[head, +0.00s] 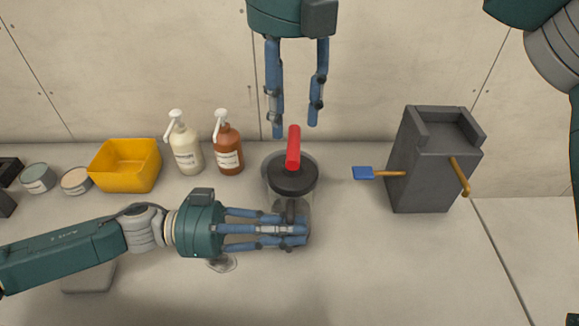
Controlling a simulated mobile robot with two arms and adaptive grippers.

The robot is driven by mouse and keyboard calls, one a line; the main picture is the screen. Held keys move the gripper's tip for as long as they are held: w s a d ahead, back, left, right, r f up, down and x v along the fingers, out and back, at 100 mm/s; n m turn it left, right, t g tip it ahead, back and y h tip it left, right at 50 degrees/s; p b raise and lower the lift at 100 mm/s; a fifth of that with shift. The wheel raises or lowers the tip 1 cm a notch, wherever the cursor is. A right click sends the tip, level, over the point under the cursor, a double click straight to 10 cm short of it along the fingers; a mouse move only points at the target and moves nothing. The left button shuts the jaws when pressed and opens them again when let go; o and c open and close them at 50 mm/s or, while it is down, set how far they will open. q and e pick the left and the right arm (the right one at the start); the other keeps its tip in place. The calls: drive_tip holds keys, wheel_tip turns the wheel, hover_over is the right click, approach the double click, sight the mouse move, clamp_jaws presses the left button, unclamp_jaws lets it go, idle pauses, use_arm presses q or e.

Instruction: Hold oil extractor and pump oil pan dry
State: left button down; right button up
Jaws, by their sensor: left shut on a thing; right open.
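The oil extractor (292,181) stands upright near the middle, a clear cylinder with a black lid and a red pump handle (293,147) on top. My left gripper (298,232) comes in from the left and is shut on the front of the extractor, around a dark part there; its fingers hide some of the body. My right gripper (295,128) hangs from the top with its fingers open, one on either side of the red handle's upper end, not visibly touching it. I cannot clearly make out an oil pan.
A yellow bin (125,165), a cream pump bottle (184,147), a brown pump bottle (228,152) and two tins (38,178) stand along the back left. The front right surface is clear.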

use_arm(q)
drive_tip(key=c, duration=1.5)
unclamp_jaws()
